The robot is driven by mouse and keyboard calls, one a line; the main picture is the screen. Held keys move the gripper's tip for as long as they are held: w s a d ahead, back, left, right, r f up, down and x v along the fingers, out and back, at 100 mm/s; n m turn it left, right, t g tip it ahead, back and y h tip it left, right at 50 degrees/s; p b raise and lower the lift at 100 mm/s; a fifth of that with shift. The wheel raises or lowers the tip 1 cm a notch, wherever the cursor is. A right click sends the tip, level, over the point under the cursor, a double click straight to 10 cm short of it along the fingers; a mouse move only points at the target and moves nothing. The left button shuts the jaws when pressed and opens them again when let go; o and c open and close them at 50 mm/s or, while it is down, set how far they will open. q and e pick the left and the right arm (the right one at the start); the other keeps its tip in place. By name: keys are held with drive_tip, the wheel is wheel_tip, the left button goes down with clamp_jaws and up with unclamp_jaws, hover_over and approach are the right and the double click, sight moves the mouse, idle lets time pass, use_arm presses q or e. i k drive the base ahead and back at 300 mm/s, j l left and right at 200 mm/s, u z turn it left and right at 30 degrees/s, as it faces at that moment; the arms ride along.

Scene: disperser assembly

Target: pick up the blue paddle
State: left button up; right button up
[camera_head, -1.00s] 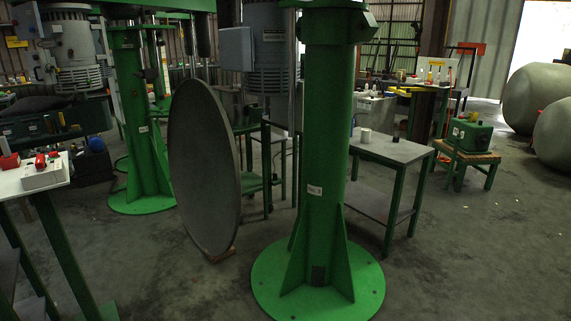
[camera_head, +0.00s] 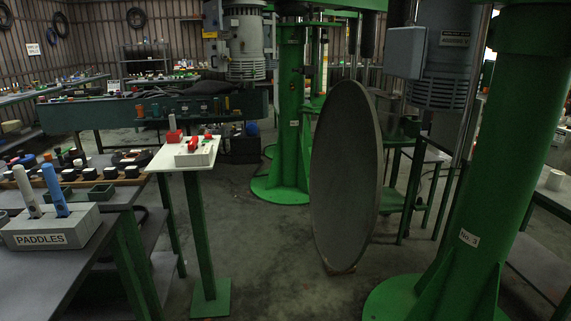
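The blue paddle (camera_head: 55,191) stands upright in a grey block holder (camera_head: 22,240) labelled "PADDLES", on the table at the left of the head view. A whitish paddle (camera_head: 27,191) stands beside it, to its left, in the same holder. The lower ends of both paddles are hidden inside the holder. Neither of my grippers shows in the head view.
The grey table (camera_head: 40,280) holds several small parts behind the holder. A small white-topped stand (camera_head: 165,160) with red items is right of it. A large grey disc (camera_head: 345,180) and a green column (camera_head: 475,200) stand further right. Some floor is open between stand and disc.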

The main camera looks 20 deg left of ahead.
sight(59, 205)
drive_tip(key=i+u, duration=0.15)
drive_tip(key=u, duration=0.3)
drive_tip(key=i+l+u, duration=0.1)
drive_tip(key=u, duration=0.35)
drive_tip(key=i+l+u, duration=0.15)
drive_tip(key=u, duration=0.3)
drive_tip(key=i+l+u, duration=0.2)
drive_tip(key=u, duration=0.25)
drive_tip(key=i+l+u, duration=0.1)
drive_tip(key=u, duration=0.3)
drive_tip(key=i+l+u, duration=0.15)
drive_tip(key=u, duration=0.3)
drive_tip(key=l+u, duration=0.5)
drive_tip(key=i+l+u, duration=0.15)
drive_tip(key=l+u, duration=0.15)
drive_tip(key=i+l+u, duration=0.1)
drive_tip(key=l+u, duration=0.45)
drive_tip(key=l, duration=0.2)
